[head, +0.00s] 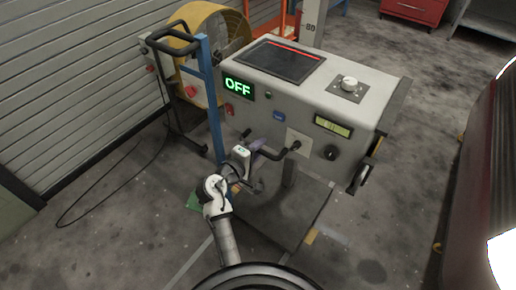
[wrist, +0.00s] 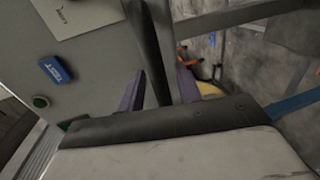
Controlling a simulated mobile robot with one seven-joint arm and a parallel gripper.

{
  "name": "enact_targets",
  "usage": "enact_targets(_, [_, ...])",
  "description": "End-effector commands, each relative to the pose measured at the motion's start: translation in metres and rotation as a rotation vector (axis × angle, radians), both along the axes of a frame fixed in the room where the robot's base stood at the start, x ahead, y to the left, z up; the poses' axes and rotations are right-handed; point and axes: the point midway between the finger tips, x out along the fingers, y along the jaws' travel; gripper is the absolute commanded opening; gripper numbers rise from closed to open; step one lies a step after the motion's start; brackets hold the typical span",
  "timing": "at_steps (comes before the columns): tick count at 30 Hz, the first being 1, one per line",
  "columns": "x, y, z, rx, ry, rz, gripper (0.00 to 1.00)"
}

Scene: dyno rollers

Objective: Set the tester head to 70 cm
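The tester head is a grey box (head: 300,108) with a dark screen on top and a green "OFF" display (head: 238,86) on its front. It stands on a dark post (head: 289,172) above a dark floor plate. A black bent handle (head: 272,154) sticks out of its front; the handle also shows in the wrist view (wrist: 148,45). My gripper (head: 255,145) is at the handle's left part. In the wrist view, my gripper's purple fingers (wrist: 160,90) lie on either side of the black bar, with narrow gaps on both sides. No height reading of the head is legible.
A blue post (head: 211,100) and a yellow drum-shaped fan (head: 215,32) stand to the left. A white post marked "80" (head: 311,22) is behind the box. A dark red body (head: 485,170) is at the right edge. A blue TEST label (wrist: 57,71) shows on the front panel.

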Motion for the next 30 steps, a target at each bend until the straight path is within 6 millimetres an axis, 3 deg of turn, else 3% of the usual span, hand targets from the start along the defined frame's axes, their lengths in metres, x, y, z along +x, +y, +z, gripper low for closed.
enact_targets(5, [0.000,0.000,0.000,0.000,0.000,0.000,0.34])
enact_targets(14, [0.000,0.000,0.000,0.000,0.000,0.000,0.00])
enact_targets(22, [0.000,0.000,-0.003,0.001,0.001,0.000,0.00])
enact_targets(26, [-0.001,0.000,-0.024,0.001,0.004,-0.001,0.00])
enact_targets(30, [-0.001,0.000,-0.063,0.001,0.009,-0.001,0.00])
